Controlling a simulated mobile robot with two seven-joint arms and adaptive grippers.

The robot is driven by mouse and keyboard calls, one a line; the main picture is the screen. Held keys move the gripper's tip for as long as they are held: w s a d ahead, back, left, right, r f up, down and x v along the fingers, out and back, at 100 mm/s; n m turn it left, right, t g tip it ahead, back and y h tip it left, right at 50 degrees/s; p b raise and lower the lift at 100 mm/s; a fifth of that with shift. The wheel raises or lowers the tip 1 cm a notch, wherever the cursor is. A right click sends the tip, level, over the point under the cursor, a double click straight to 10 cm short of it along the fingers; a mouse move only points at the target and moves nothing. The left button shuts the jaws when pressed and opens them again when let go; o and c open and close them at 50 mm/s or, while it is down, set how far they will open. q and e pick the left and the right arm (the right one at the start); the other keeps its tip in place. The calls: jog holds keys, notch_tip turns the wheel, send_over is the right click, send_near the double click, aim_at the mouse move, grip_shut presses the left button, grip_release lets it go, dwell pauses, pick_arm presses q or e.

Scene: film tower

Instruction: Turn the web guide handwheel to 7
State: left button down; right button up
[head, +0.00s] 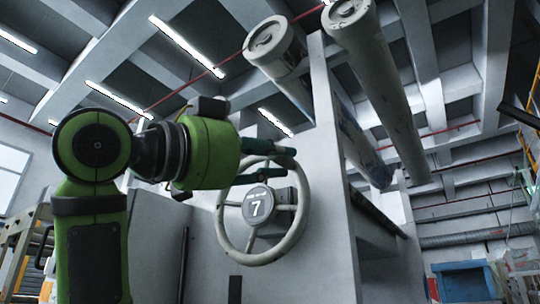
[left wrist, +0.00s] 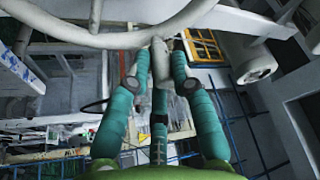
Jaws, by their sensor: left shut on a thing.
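The web guide handwheel (head: 223,222) is a pale grey spoked wheel on the front of the grey machine. In the left wrist view the rim (left wrist: 95,38) crosses the top of the picture, at the tips of the teal fingers (left wrist: 158,70). The exact contact is partly hidden.
Two long pale rollers (head: 385,95) (head: 278,48) jut out above the wheel. The grey machine panel (head: 331,180) stands right beside the wheel. A blue box (head: 465,281) is at lower right. Open room lies between the machine and the right edge.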

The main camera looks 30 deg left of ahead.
pick_arm(q)
jog(key=c, duration=1.1)
grip_release()
jog(key=shift+w+d, duration=0.1)
jog(key=shift+c, duration=0.2)
jog(key=v, duration=1.2)
